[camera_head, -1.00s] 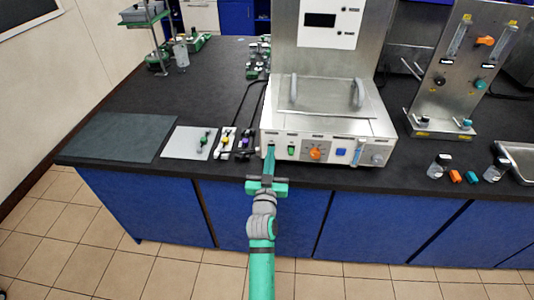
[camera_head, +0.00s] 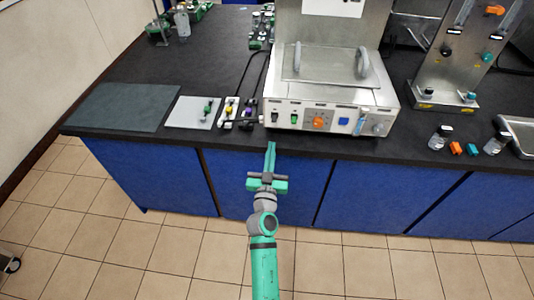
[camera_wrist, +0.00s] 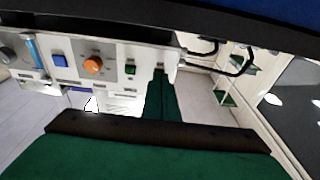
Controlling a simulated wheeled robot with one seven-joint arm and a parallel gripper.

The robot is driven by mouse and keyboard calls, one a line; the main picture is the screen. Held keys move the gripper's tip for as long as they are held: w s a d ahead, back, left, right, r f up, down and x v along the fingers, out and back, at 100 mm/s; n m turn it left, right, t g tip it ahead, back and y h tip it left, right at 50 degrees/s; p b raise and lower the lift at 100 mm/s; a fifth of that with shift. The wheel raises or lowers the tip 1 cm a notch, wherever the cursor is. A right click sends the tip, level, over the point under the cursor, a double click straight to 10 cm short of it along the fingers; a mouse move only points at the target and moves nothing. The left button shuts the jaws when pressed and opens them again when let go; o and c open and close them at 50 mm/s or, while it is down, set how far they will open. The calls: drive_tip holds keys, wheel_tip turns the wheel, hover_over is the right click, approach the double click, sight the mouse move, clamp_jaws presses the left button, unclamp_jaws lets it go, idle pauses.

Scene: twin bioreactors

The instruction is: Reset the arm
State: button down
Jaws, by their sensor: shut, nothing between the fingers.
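My gripper (camera_head: 270,150) is shut and empty. In the head view its green fingers point toward the bench, in front of the bench's front edge and the blue cabinet doors, below the left end of the machine's front panel. It appears apart from the panel. In the wrist view the shut fingers (camera_wrist: 163,98) stand beside the panel's green switch (camera_wrist: 130,70). The steel-lidded machine (camera_head: 335,88) stands on the bench, with an orange knob (camera_head: 319,123), a green switch (camera_head: 294,118) and a blue button (camera_head: 344,121).
The black bench (camera_head: 225,55) runs across the view above blue cabinets (camera_head: 365,190). A dark mat (camera_head: 125,106), a white plate (camera_head: 192,112) and small valve parts lie left of the machine. A steel panel (camera_head: 447,70) and bottles stand at the right. The tiled floor in front is clear.

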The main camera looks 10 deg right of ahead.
drive_tip(key=shift+s+f, duration=0.2)
drive_tip(key=shift+s, duration=0.05)
idle(0.4)
drive_tip(key=s+a+f+n+g+y, duration=0.15)
drive_tip(key=s+f, duration=0.35)
drive_tip(key=s, duration=0.7)
drive_tip(key=s+a+f+n+y, duration=0.2)
drive_tip(key=s+f, duration=0.3)
drive_tip(key=s, duration=0.7)
drive_tip(key=s+a+r+g, duration=0.1)
drive_tip(key=s+a+r, duration=0.1)
drive_tip(key=s, duration=0.9)
drive_tip(key=s+a+r+g, duration=0.1)
drive_tip(key=s+a+r, duration=0.2)
drive_tip(key=s, duration=0.9)
drive_tip(key=shift+s+r+m+y, duration=0.2)
drive_tip(key=shift+r+m+y, duration=0.25)
